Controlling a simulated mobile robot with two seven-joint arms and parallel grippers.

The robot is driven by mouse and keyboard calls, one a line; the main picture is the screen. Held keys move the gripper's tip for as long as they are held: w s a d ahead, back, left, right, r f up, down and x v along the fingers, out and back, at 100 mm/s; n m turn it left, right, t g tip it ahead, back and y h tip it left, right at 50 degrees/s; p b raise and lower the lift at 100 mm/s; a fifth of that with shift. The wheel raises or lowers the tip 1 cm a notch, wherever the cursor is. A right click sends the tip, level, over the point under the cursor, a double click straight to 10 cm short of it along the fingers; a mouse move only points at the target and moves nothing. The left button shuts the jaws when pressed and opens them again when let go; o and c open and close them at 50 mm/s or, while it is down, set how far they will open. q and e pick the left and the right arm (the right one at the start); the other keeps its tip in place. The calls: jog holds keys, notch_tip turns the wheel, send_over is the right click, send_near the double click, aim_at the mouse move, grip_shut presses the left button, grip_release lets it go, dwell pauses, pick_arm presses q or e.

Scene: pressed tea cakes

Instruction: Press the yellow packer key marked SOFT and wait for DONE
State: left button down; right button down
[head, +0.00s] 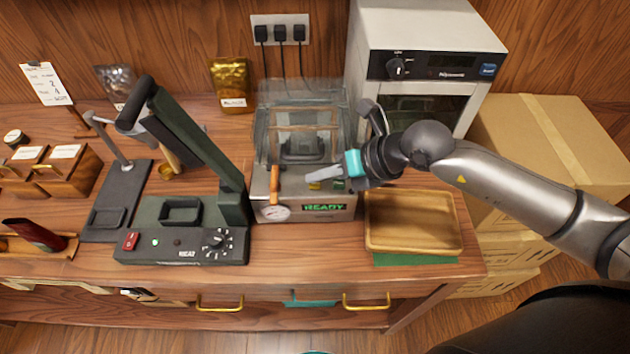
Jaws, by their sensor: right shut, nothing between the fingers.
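The packer (262,211) is a silver machine with a clear lid (270,128) in the middle of the bench. Its front display (324,207) reads READY in green. A small yellow key (314,185) shows on its top front edge, with a green key (339,185) to its right. The lettering on the keys is too small to read. My right gripper (311,178) comes in from the right and is shut and empty. Its fingertips are just above and behind the yellow key; I cannot tell whether they touch it. My left gripper is not in view.
A dark press (150,245) with a raised arm stands left of the packer. A wooden tray (452,249) lies to its right, below my arm. A white oven (435,20) stands behind, a gold bag (231,80) back left. Cardboard boxes (590,140) fill the right.

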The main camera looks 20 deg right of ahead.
aim_at(321, 186)
jog(key=shift+f+b, duration=0.3)
jog(key=shift+f, duration=0.2)
dwell(0.6)
jog(key=shift+r, duration=0.15)
jog(key=shift+r+p, duration=0.8)
jog(key=shift+p, duration=0.1)
notch_tip(321, 186, up, 5)
jog(key=p, duration=0.4)
jog(key=shift+p, duration=0.35)
dwell(0.4)
